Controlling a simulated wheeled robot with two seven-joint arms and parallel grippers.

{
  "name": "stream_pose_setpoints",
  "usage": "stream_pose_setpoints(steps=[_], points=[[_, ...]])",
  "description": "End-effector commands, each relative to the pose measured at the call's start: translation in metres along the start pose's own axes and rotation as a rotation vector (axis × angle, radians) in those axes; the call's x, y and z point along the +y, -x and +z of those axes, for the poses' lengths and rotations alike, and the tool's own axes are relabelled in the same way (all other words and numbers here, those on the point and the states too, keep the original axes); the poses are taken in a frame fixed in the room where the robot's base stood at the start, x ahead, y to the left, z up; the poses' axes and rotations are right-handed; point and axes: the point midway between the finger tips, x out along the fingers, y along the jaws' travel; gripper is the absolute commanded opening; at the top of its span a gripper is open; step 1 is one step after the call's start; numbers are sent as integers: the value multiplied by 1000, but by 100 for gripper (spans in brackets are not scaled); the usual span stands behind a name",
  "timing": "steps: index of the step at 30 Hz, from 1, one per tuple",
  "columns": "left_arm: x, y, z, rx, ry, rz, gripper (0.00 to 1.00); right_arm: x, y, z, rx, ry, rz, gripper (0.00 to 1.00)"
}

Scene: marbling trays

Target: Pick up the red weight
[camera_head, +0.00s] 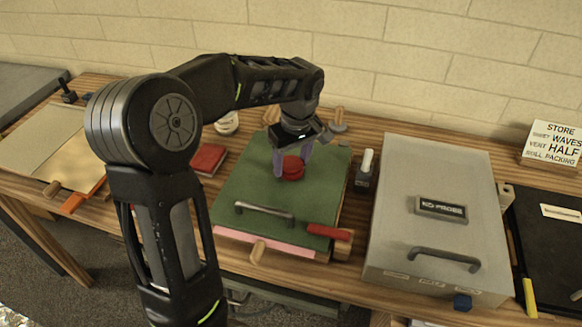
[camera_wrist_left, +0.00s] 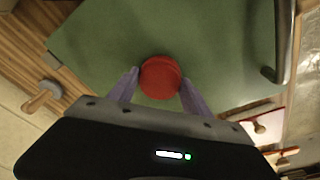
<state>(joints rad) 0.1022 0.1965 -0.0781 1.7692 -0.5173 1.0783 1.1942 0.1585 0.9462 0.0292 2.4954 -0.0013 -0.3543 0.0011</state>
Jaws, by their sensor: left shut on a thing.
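The red weight (camera_head: 292,168) is a round red piece on the green lid (camera_head: 240,190) of a tray in the head view. My left gripper (camera_head: 292,165) reaches down from above with its purple-grey fingers on either side of the weight. In the left wrist view the weight (camera_wrist_left: 160,78) sits between the two fingertips (camera_wrist_left: 158,88), over the green lid (camera_wrist_left: 220,50). The gripper is shut on it. I cannot tell whether the weight still touches the lid. My right gripper is not in view.
A grey metal box (camera_head: 400,215) with a handle stands to the right of the green lid. A dark holder with a white-topped item (camera_head: 366,165) stands between them. A red block (camera_head: 208,158) lies to the left. A red-handled tool (camera_head: 328,232) lies at the lid's front edge.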

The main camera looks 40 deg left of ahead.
Motion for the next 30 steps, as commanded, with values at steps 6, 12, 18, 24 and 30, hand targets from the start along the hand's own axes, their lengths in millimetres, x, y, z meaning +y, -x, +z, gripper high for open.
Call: stream_pose_setpoints(steps=[6,12,18,24,30], points=[[0,2,-1,1,0,2,0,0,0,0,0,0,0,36],[1,18,-3,4,0,5,0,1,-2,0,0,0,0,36],[2,54,-9,4,0,7,0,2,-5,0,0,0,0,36],[1,88,-14,2,1,5,0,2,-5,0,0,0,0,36],[0,100,-15,1,0,2,0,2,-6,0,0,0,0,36]])
